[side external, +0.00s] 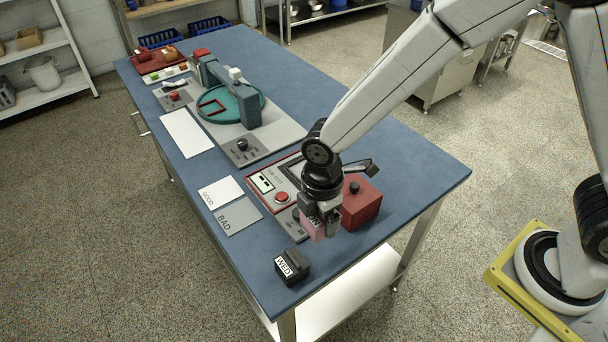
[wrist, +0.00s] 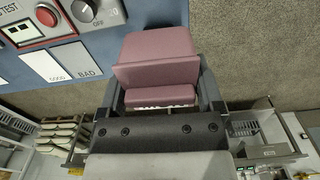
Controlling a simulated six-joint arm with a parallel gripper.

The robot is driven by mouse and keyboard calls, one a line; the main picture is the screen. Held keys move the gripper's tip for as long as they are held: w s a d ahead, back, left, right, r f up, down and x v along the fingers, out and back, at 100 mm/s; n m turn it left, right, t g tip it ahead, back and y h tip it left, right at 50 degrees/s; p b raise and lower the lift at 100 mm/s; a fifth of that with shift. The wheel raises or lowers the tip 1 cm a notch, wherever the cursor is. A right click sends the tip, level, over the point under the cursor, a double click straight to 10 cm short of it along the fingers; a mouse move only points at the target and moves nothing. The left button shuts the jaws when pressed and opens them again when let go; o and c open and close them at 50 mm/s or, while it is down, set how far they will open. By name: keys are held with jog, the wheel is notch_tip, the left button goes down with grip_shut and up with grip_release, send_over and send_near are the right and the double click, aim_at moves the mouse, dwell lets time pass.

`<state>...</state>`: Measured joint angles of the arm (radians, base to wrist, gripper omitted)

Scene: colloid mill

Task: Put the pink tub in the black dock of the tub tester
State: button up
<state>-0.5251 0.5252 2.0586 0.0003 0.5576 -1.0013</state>
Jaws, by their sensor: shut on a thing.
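The pink tub (side external: 314,230) is between the fingers of my gripper (side external: 319,220), held above the front part of the blue table. In the wrist view the tub (wrist: 157,48) sits between both fingers of my gripper (wrist: 158,92). The tub tester (side external: 258,200) is a grey and red panel with a red button (side external: 282,197) and a knob. A dark-framed part (side external: 290,168) of it lies behind my wrist, partly hidden.
A red block with a black knob (side external: 361,208) stands right of my gripper. A black WED block (side external: 292,267) stands near the front table edge. GOOD (side external: 220,191) and BAD (side external: 238,216) cards lie left of the tester. A teal round plate (side external: 225,104) is farther back.

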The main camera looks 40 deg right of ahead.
jog(key=w+d+r, duration=0.1)
jog(key=w+d, duration=0.8)
jog(key=d, duration=0.5)
jog(key=shift+w+d+r+n, duration=0.2)
jog(key=shift+d+r+n, duration=0.1)
jog(key=shift+d+r, duration=0.1)
jog(key=shift+w+a+f, duration=0.2)
jog(key=shift+w+f, duration=1.4)
jog(key=shift+w, duration=0.65)
jog(key=shift+w+a+f, duration=0.2)
jog(key=shift+w+f, duration=1.4)
jog(key=shift+w, duration=0.7)
jog(key=shift+w+a+f, duration=0.2)
jog(key=shift+w+f, duration=1.4)
jog(key=shift+w, duration=0.65)
jog(key=shift+f, duration=0.1)
jog(key=shift+w+f, duration=0.15)
jog(key=shift+f, duration=1.5)
jog(key=shift+f, duration=0.15)
